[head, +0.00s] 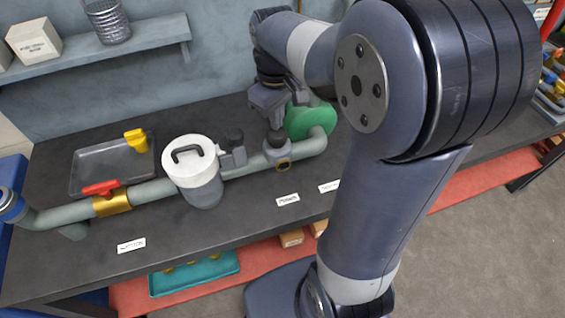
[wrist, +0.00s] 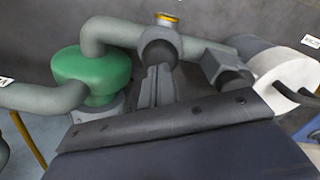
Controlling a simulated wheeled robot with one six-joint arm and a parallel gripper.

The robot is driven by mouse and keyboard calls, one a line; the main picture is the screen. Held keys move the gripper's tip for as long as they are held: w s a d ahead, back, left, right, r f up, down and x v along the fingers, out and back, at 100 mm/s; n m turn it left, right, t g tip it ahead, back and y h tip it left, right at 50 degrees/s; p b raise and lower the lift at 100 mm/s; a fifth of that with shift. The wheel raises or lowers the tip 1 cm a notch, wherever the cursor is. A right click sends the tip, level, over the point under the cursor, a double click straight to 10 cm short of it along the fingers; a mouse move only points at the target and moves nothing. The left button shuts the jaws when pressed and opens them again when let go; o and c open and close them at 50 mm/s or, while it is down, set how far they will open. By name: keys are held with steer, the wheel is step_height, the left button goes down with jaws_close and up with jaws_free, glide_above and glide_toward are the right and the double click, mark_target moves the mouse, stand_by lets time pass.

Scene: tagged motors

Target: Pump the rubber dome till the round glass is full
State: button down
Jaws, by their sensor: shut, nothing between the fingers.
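A dark rubber dome (head: 276,139) sits on the grey pipe, partly hidden by my gripper; it also shows in the wrist view (wrist: 158,46). My gripper (head: 275,124) is shut and empty, pointing down at this dome. In the wrist view its fingertips (wrist: 158,70) overlap the dome; I cannot tell whether they touch it or press it in. The round glass (head: 284,166) is a small brass-ringed window on the pipe just below the dome. It looks dark, and its fill level is too small to read. In the wrist view only its yellow ring (wrist: 166,17) shows, nearly edge-on.
A green round housing (head: 312,120) stands close to the right of my gripper. To the left are a second black cap (head: 232,137), a white-lidded canister (head: 191,164) and a red-handled valve (head: 101,188). The bench front is mostly clear.

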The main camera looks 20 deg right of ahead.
steer(key=shift+f+b, duration=0.75)
steer(key=shift+f, duration=0.65)
step_height(320, 180, up, 3)
steer(key=p, duration=0.3)
steer(key=shift+r, duration=0.1)
steer(key=shift+f, duration=0.2)
